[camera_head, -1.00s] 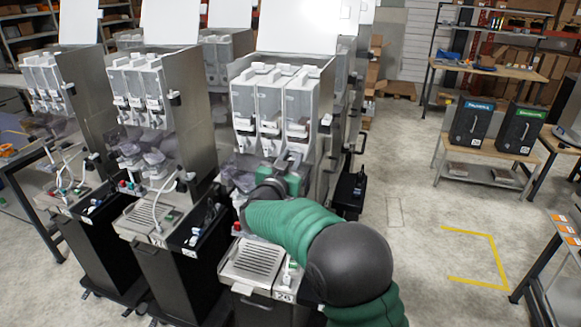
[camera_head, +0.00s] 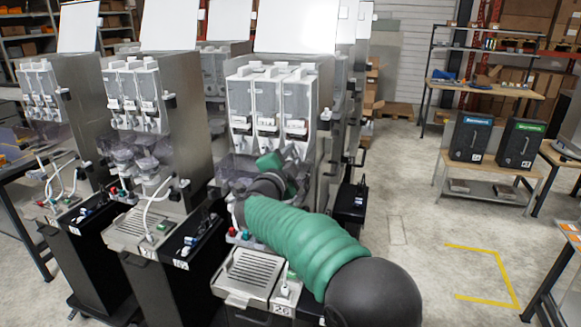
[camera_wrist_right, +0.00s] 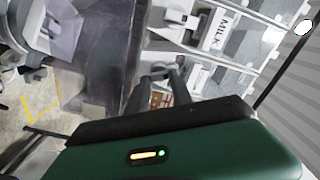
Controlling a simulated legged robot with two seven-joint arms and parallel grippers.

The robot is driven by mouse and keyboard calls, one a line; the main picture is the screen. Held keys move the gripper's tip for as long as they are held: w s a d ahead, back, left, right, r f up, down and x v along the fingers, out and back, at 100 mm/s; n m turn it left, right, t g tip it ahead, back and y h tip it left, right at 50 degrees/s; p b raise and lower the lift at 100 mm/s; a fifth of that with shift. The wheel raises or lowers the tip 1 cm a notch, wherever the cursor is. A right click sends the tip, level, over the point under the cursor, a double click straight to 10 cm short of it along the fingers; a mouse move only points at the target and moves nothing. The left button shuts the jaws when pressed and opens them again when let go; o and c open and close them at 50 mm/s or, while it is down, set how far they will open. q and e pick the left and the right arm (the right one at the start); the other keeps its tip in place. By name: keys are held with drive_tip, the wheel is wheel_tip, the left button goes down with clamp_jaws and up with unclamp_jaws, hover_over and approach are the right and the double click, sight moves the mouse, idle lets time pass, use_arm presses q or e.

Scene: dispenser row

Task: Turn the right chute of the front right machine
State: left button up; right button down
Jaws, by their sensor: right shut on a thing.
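The front right machine (camera_head: 267,110) has a row of three clear canisters above a drip tray (camera_head: 252,268). My right gripper (camera_head: 286,160) is at the right end of the machine's chute row, just below the canisters. In the right wrist view its two dark fingers (camera_wrist_right: 165,78) are close together and shut on the right chute. The chute itself is mostly hidden by my fingers and hand, so its angle is hard to tell. A label reading MILK (camera_wrist_right: 216,32) shows beyond the fingers. My left gripper is not in view.
Two similar machines (camera_head: 137,95) stand in a row to the left. A bench (camera_head: 490,168) with two dark boxes is at the right, and a shelf table (camera_head: 490,72) stands behind it. The floor (camera_head: 410,240) right of the machine is clear, with yellow marking.

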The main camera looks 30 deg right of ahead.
drive_tip(key=m+b, duration=0.1)
drive_tip(key=m, duration=0.1)
drive_tip(key=f+m+b, duration=0.1)
drive_tip(key=m+b, duration=0.1)
drive_tip(key=shift+r+m+b, duration=0.15)
drive_tip(key=shift+m+b, duration=0.35)
drive_tip(key=shift+m, duration=0.2)
drive_tip(key=c, duration=1.1)
unclamp_jaws()
drive_tip(key=shift+w, duration=0.1)
drive_tip(key=b+v, duration=0.2)
drive_tip(key=v, duration=1.5)
drive_tip(key=shift+r+b, duration=0.1)
drive_tip(key=shift+b, duration=0.2)
drive_tip(key=shift+d, duration=0.2)
